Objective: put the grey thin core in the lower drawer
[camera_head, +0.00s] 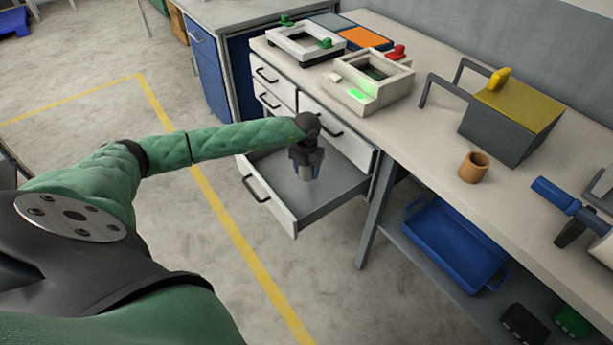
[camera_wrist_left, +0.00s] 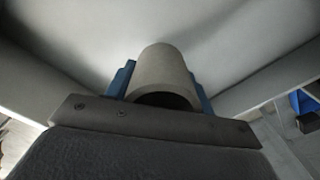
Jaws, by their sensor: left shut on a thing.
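My left gripper (camera_head: 307,172) is over the open lower drawer (camera_head: 270,212), pointing down into it. In the left wrist view the gripper's blue fingers (camera_wrist_left: 160,88) are shut on the grey thin core (camera_wrist_left: 165,68), one on each side of it. The core is a plain grey hollow tube. In the head view only a small part of the core (camera_head: 306,174) shows between the fingers. The drawer is pulled out and its visible floor is bare. I cannot tell whether the core touches the drawer floor. My right gripper is not in view.
Closed white drawers (camera_head: 270,75) are above and beside the open one. On the bench stand a white device with a green light (camera_head: 368,88), a brown cup (camera_head: 473,167) and a grey box with a yellow lid (camera_head: 510,120). A blue tray (camera_head: 455,245) is on the shelf below.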

